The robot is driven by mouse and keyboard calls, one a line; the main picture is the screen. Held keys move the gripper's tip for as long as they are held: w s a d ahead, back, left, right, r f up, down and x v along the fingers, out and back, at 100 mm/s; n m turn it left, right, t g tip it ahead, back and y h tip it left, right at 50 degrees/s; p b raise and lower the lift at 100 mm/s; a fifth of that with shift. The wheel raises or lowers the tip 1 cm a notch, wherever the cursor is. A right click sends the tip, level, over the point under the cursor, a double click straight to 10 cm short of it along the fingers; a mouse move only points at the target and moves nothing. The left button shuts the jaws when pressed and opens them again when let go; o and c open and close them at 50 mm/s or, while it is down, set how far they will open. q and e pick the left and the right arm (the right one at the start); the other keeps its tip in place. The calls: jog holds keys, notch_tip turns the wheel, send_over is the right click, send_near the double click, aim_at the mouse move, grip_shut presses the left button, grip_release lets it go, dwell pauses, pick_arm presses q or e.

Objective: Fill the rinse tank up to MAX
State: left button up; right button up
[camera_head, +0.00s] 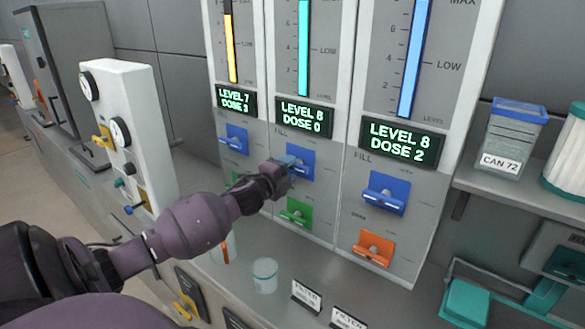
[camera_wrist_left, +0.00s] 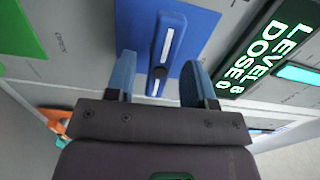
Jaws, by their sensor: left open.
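Three level columns stand side by side: yellow (camera_head: 230,45), teal (camera_head: 304,50) and blue (camera_head: 413,60). Their displays read LEVEL 7 DOSE 3 (camera_head: 235,99), LEVEL 8 DOSE 0 (camera_head: 303,116) and LEVEL 8 DOSE 2 (camera_head: 400,142). I cannot read which is the rinse tank. MAX shows atop the blue column's scale. My left gripper (camera_head: 288,165) is at the middle blue FILL lever (camera_head: 303,155), partly covering it. In the left wrist view the open fingers (camera_wrist_left: 158,78) are on either side of this lever (camera_wrist_left: 167,50); contact is unclear. My right gripper is out of view.
The middle column has a green lever (camera_head: 296,211) below; the right has a blue FILL lever (camera_head: 386,192) and an orange lever (camera_head: 373,248). A gauge panel (camera_head: 133,125) stands left. A shelf with CAN 72 (camera_head: 505,140) is right. A cup (camera_head: 265,275) stands on the counter.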

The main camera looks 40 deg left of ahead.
pick_arm(q)
jog(key=s+d, duration=0.1)
jog(key=s, duration=0.7)
jog(key=shift+s, duration=0.4)
dwell(0.5)
dwell(0.6)
jog(key=s+d+f+n+g, duration=0.2)
jog(key=s+d+f+n, duration=0.3)
jog(key=f, duration=0.4)
jog(key=s+d+f+n+g+h, duration=0.1)
jog(key=s+d+f+n+g, duration=0.1)
jog(key=s+d+f+n, duration=0.3)
jog(key=s+d+f+n+g, duration=0.2)
jog(key=s+d+f+n, duration=0.3)
jog(key=s+d+f, duration=0.3)
jog(key=d+f, duration=0.4)
jog(key=d, duration=0.1)
jog(key=shift+d+f+h, duration=0.25)
jog(key=shift+f+h, duration=0.05)
jog(key=shift+f, duration=0.1)
